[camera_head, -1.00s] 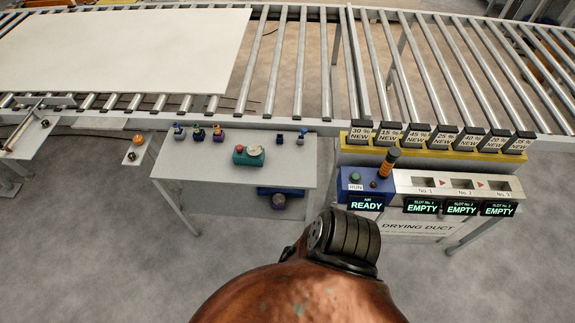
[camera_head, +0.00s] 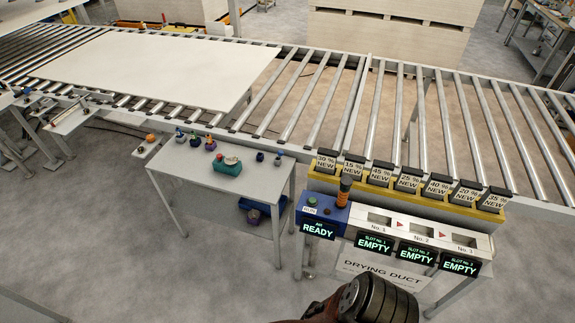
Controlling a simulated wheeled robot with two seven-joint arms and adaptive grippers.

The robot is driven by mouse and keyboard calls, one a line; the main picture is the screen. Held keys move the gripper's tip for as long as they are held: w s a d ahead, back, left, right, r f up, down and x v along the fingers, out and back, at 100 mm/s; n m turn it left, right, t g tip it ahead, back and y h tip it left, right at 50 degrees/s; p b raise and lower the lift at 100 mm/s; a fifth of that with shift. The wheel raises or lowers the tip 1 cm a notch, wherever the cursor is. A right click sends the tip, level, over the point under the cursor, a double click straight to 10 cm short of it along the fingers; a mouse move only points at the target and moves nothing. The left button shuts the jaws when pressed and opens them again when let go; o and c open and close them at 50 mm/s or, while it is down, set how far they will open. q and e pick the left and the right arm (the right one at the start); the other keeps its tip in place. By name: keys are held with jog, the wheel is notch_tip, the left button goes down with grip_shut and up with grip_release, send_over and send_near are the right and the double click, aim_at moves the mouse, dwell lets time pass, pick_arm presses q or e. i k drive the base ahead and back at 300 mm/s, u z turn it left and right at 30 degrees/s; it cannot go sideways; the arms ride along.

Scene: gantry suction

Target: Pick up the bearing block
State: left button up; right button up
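No object is marked as the bearing block, and I cannot tell for sure which one it is. A teal block (camera_head: 227,168) with a red knob and a pale round top stands on the small white table (camera_head: 236,185). Several small dark and coloured fittings (camera_head: 194,139) stand left of it, and two more small parts (camera_head: 260,156) stand right of it. A blue item with a dark round part (camera_head: 253,212) sits low under the table. Neither of my grippers is in view.
A roller conveyor (camera_head: 365,105) with a large white board (camera_head: 150,72) runs behind the table. Right of the table stands the drying duct unit (camera_head: 380,262), with a yellow rack (camera_head: 405,195) of labelled cartridges and an orange-black cylinder (camera_head: 344,190). Open floor lies in front.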

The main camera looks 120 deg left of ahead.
aim_at(232, 168)
jog(key=u, duration=3.95)
